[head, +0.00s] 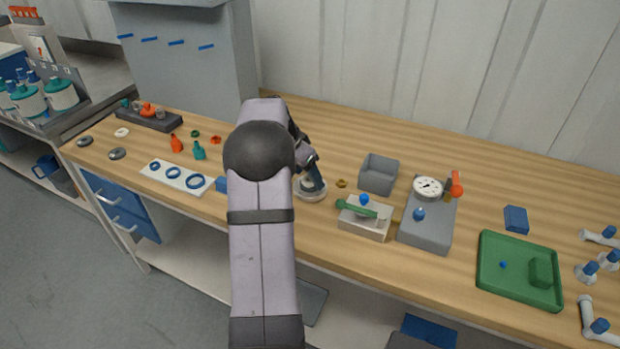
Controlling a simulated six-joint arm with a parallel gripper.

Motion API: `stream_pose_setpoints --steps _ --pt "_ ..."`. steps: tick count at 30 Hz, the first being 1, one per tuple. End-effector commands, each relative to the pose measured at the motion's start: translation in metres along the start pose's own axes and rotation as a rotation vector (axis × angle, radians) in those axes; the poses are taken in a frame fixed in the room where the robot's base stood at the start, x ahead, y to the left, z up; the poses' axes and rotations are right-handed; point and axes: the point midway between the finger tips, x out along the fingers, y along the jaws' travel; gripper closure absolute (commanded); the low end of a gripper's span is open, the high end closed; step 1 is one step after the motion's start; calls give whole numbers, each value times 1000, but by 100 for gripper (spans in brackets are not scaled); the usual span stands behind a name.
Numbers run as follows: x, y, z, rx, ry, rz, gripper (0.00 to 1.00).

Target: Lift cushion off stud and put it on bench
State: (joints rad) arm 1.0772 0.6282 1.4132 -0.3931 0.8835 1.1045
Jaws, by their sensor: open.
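My gripper (316,191) points down at a pale grey round piece (309,197) on the wooden bench (480,188). The jaws are open; the arm hides part of this area, and I cannot tell whether they touch the piece. I cannot clearly make out which thing is the cushion or the stud. The round piece may be one of them, but its details are too small to tell.
Right of my gripper stand a pale block with a green handle (357,208), a grey open box (378,175) and a grey gauge unit (426,228). A green tray (487,288) lies further right. A white ring board (156,170) lies left. Bare bench shows behind the box.

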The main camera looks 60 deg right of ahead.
Motion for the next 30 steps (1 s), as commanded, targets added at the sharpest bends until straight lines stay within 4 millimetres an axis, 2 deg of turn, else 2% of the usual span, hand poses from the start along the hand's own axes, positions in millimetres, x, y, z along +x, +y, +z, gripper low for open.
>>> stream_pose_setpoints --steps 5,9,11,23,30 --pt "0 0 0 0 0 0 39" --pt "0 0 0 0 0 0 70" --pt "0 0 0 0 0 0 82" --pt "-6 0 -3 0 2 -2 83" --pt "-35 -1 -15 1 4 -4 83"
